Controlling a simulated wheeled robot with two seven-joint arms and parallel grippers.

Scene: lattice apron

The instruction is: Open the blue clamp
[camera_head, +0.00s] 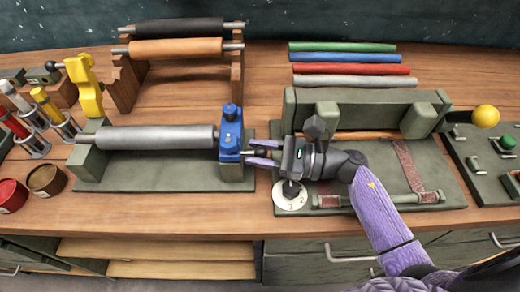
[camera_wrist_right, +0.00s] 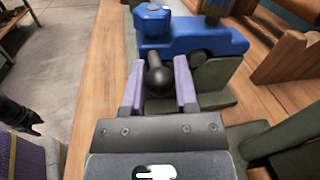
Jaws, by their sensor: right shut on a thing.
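The blue clamp (camera_head: 230,140) stands at the right end of a grey roller (camera_head: 150,138) and covers that end. In the right wrist view the blue clamp (camera_wrist_right: 190,42) shows a black ball-ended handle (camera_wrist_right: 160,80) pointing towards me. My right gripper (camera_head: 262,153) reaches in from the right, just beside the clamp. Its purple fingers (camera_wrist_right: 160,85) are shut on the black handle's ball, one on each side. A yellow clamp (camera_head: 85,86) stands raised at the roller's left end.
A rack behind holds an orange roller (camera_head: 175,47) and a black roller (camera_head: 180,27). A green press-like frame (camera_head: 360,112) stands right of the clamp, with a round white dial (camera_head: 291,202) in front. Coloured tubes (camera_head: 345,57) lie at the back. Tools and pots crowd the left.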

